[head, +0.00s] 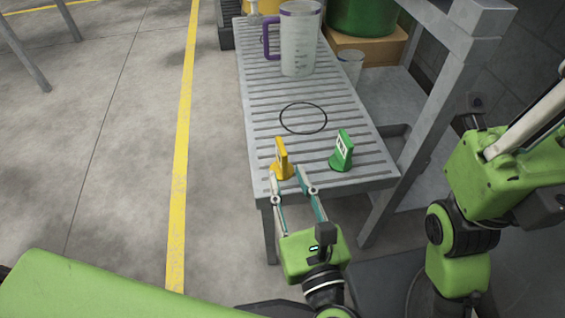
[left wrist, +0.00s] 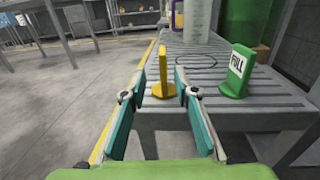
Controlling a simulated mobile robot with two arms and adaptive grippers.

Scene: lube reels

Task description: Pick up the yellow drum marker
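The yellow drum marker (head: 282,160) stands upright near the front edge of the grey slatted bench (head: 262,120). My left gripper (head: 291,178) is open at the bench's front edge, just in front of the yellow marker. In the left wrist view, the yellow marker (left wrist: 163,75) shows ahead, between the two spread fingers (left wrist: 153,78). I cannot tell whether a finger touches it. A green marker (head: 342,150) with a white label stands to its right; in the left wrist view the green marker (left wrist: 237,72) reads "FULL". My right gripper is not in view.
A clear measuring jug (head: 298,45) with a purple handle stands farther back on the bench. A dark ring (head: 303,118) lies on the slats behind the markers. A grey post (head: 425,110) rises on the right. Open floor lies left, with a yellow line (head: 182,130).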

